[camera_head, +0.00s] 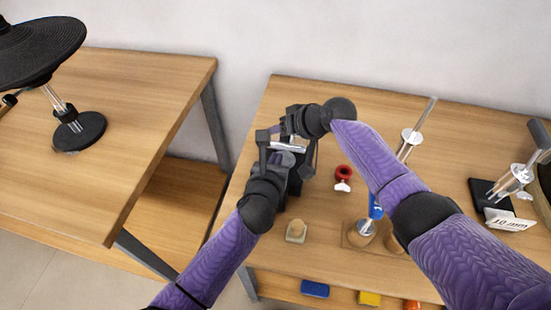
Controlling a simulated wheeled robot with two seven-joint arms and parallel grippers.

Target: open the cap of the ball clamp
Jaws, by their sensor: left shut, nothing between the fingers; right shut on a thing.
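My two grippers meet at the left part of the right-hand table. My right gripper (279,134) comes in from above right and is shut on a mostly hidden thing. A pale silvery part (290,147) shows just below its fingers. My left gripper (279,158) is just below it, shut and empty, very close to the same spot. A dark upright block (296,182) shows behind and beside the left gripper. I cannot make out the ball clamp or its cap for sure; the grippers hide much of that spot.
A red ring-topped piece (343,173) stands right of the grippers. A small beige block (296,231) lies near the front edge. A gap separates the left table (130,120).

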